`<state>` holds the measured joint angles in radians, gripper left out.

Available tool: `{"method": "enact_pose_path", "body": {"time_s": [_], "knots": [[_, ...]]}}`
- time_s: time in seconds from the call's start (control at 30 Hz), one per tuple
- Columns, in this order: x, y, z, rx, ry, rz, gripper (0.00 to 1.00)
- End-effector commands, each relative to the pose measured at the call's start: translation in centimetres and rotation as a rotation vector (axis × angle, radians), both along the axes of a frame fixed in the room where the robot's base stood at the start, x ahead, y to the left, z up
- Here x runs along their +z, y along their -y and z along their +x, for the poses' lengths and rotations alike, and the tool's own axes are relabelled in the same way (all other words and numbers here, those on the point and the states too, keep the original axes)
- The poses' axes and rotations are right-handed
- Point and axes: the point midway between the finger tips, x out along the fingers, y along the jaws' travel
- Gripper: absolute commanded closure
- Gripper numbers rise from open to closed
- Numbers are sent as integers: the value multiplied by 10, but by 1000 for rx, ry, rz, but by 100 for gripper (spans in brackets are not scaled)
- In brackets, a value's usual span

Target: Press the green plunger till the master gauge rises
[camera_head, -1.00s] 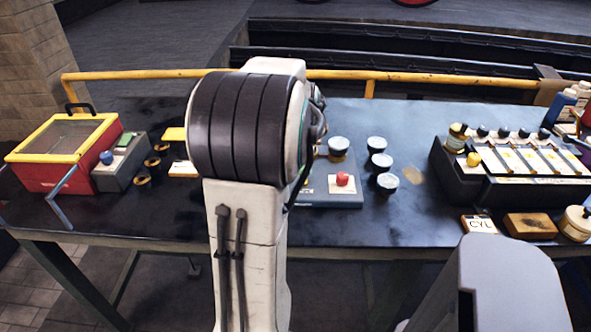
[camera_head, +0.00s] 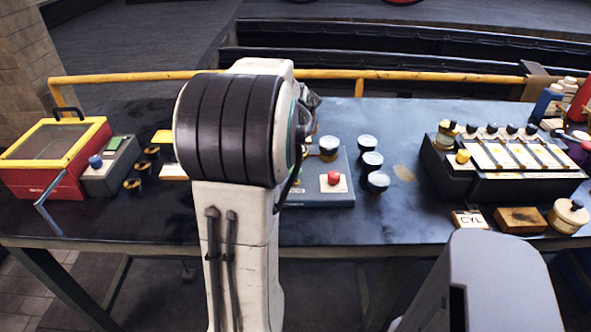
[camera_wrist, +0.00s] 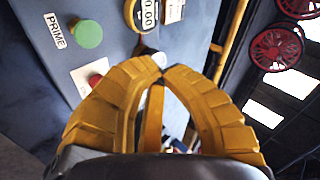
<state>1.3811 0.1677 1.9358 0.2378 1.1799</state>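The green plunger (camera_wrist: 89,34) is a round green cap beside a PRIME label (camera_wrist: 54,30), on a blue-grey panel in the wrist view. In the head view my arm hides most of that area. My gripper (camera_wrist: 158,66) has yellow fingers whose tips meet, with nothing clearly held. It is below and to the right of the green plunger in the wrist view, apart from it.
A red button (camera_wrist: 95,80) sits near the left finger; it also shows in the head view (camera_head: 333,178). Several round gauges (camera_head: 370,161) stand right of the panel. A red-and-yellow box (camera_head: 50,160) is at left, a black valve rack (camera_head: 500,165) at right. A yellow rail (camera_head: 420,77) runs behind.

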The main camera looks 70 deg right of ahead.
Motion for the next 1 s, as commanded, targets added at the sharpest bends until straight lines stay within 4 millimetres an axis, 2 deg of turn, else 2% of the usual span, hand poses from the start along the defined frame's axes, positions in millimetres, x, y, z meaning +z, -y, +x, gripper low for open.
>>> {"method": "enact_pose_path", "body": {"time_s": [0.37,0.83,1.0], "knots": [[-19,0,0,0,-1,1,100],[-72,0,0,0,-1,1,100],[-85,0,0,1,-1,0,100]]}}
